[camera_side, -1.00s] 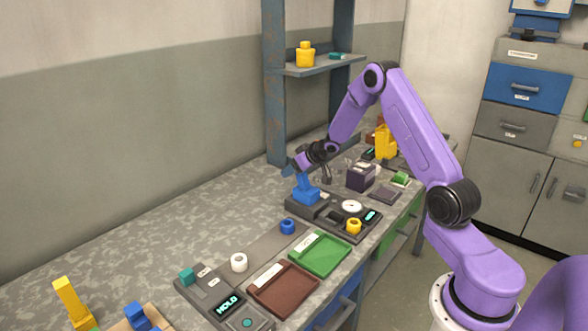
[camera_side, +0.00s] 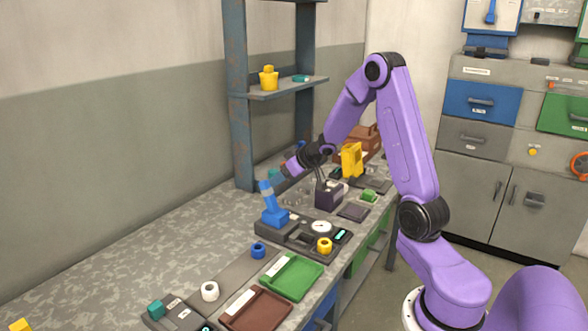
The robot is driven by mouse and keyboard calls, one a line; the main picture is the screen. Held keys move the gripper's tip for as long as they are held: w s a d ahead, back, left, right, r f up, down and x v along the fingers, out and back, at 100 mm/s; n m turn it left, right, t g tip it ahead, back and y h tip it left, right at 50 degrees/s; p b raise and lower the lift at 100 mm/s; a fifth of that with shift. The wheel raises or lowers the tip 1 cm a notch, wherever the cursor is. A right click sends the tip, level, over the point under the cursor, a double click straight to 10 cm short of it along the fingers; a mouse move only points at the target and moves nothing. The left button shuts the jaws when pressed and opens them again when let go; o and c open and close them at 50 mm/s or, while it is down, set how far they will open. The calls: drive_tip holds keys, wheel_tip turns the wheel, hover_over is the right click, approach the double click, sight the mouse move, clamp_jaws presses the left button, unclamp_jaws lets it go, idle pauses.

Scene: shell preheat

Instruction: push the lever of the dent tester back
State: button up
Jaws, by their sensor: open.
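The grey unit with a white round dial (camera_side: 321,227) and a small lit display appears to be the dent tester (camera_side: 290,239). A blue upright part (camera_side: 268,200) rises from its left end, its lighter upper piece leaning slightly left; this looks like the lever. My gripper (camera_side: 280,174) is open, just above and to the right of the top of the blue part. The fingers are small and dark here, and I cannot tell whether they touch it. A yellow ring (camera_side: 324,245) sits at the front right of the tester.
A dark purple box (camera_side: 328,194) with a black stick stands behind the tester, near a yellow block (camera_side: 352,160). In front lie a green tray (camera_side: 290,277), a brown tray (camera_side: 256,311), a blue ring (camera_side: 258,250) and a white ring (camera_side: 209,291).

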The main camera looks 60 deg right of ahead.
drive_tip(key=shift+v, duration=2.8)
drive_tip(key=s+a+r+n+g, duration=0.1)
drive_tip(key=s+a+n, duration=0.25)
drive_tip(key=a, duration=0.65)
drive_tip(key=s+a+n+g, duration=0.2)
drive_tip(key=s+a, duration=0.3)
drive_tip(key=a, duration=0.5)
drive_tip(key=s+a+n+g, duration=0.3)
drive_tip(key=s, duration=0.9)
drive_tip(key=s+a+n+g, duration=0.3)
drive_tip(key=s+a+n, duration=0.1)
drive_tip(key=s, duration=0.7)
drive_tip(key=shift+s+a+f, duration=0.15)
drive_tip(key=shift+s+f, duration=0.2)
drive_tip(key=shift+s, duration=0.05)
